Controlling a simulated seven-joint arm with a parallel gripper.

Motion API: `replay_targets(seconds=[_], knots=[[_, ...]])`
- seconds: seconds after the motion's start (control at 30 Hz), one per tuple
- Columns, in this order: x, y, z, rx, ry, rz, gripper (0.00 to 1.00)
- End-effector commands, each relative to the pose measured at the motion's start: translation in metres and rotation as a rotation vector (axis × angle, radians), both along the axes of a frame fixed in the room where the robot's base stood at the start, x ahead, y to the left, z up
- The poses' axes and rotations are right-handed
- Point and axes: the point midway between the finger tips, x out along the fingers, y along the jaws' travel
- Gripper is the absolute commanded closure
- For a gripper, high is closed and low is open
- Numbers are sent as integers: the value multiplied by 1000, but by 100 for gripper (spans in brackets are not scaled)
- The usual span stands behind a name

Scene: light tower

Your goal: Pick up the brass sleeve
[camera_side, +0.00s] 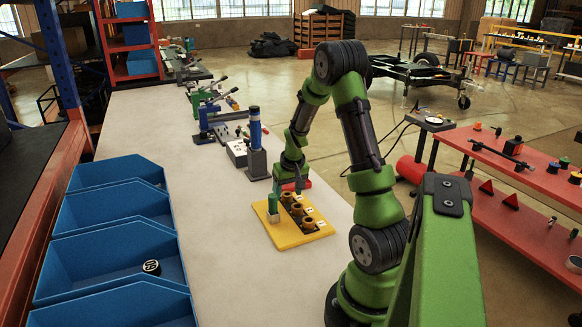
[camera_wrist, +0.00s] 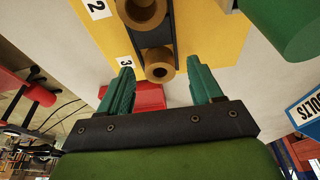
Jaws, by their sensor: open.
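Several brass sleeves stand in a row on a dark strip across a yellow board (camera_side: 286,237). They include a near sleeve (camera_side: 309,224) and a middle sleeve (camera_side: 297,210). In the wrist view, one brass sleeve (camera_wrist: 160,72) by the label "3" appears between my fingertips. Another sleeve (camera_wrist: 142,12) by the label "2" lies beyond it, cut by the top edge. My gripper (camera_wrist: 163,72) is open with nothing held; its green fingers show a gap either side of the sleeve. In the side view, my gripper (camera_side: 289,186) is at the board's far end; its height clearance is unclear.
A green cylinder (camera_side: 272,203) stands on the board's left side, close to my gripper. A red block (camera_wrist: 146,97) lies just past the board. A blue-topped post (camera_side: 256,150) stands behind. Blue bins (camera_side: 115,235) line the left; pale table between is clear.

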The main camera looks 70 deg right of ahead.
Motion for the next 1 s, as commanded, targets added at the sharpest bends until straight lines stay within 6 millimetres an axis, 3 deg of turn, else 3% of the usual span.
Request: replay_targets(seconds=[0.3,0.7,1.0], knots=[[1,-1,-6,-1,-1,0,35],[1,-1,-6,-1,-1,0,96],[2,-1,-4,-1,-1,0,97]])
